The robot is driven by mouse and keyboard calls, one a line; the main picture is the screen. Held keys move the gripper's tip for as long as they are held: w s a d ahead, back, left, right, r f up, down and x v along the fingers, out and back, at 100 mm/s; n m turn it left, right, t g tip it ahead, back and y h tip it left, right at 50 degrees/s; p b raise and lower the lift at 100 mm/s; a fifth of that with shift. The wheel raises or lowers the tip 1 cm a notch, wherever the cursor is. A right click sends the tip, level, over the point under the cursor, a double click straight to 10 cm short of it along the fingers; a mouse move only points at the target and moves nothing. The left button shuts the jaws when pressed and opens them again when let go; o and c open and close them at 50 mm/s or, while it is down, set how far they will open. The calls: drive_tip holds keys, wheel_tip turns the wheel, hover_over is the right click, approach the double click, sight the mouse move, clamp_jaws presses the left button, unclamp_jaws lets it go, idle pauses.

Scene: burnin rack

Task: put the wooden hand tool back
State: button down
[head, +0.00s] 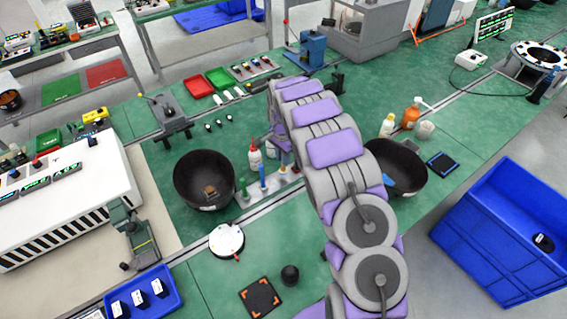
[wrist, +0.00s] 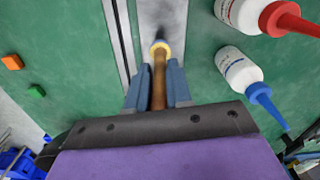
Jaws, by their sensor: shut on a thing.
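The wooden hand tool (wrist: 158,92) has a brown shaft and a yellowish, pale-tipped end, seen in the wrist view. My gripper (wrist: 157,72) has its two blue-grey fingers shut on the shaft, one on each side. The yellowish end points away over a grey metal strip (wrist: 163,18); I cannot tell whether it touches it. In the head view my arm hides the tool, and most of the gripper is hidden too.
A red-capped bottle (wrist: 248,15) and a blue-capped bottle (wrist: 240,70) are right of my gripper. Black bowls (head: 204,181) (head: 402,168) stand on both sides of the arm. A white round device (head: 227,240) is in front.

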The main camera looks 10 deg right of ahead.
sight(283, 168)
drive_tip(key=a+f, duration=0.2)
drive_tip(key=f, duration=0.1)
drive_tip(key=shift+a+f+b, duration=0.15)
drive_tip(key=shift+a+b, duration=0.2)
drive_tip(key=shift+b, duration=0.05)
drive_tip(key=shift+d+f, duration=0.15)
drive_tip(key=shift+d, duration=1.15)
drive_tip(key=c, duration=1.4)
unclamp_jaws()
drive_tip(key=o, duration=0.4)
drive_tip(key=shift+a, duration=1.15)
drive_tip(key=shift+c, duration=0.2)
drive_tip(key=shift+d+r, duration=0.2)
drive_tip(key=shift+d, duration=0.5)
drive_tip(key=shift+d+r, duration=0.25)
drive_tip(key=shift+r, duration=0.05)
wheel_tip(283, 168, up, 10)
drive_tip(key=a+p, duration=0.1)
drive_tip(key=p, duration=0.1)
drive_tip(key=s+d+r+n, duration=0.2)
drive_tip(key=s+r, duration=0.8)
drive_tip(key=r, duration=0.1)
drive_tip(key=s+r+n, duration=0.3)
drive_tip(key=s+r, duration=0.2)
drive_tip(key=s, duration=0.8)
drive_tip(key=s+a+n+g, duration=0.1)
drive_tip(key=s+n, duration=0.5)
drive_tip(key=s, duration=2)
drive_tip(key=shift+a+n+g, duration=0.3)
drive_tip(key=shift+g, duration=0.1)
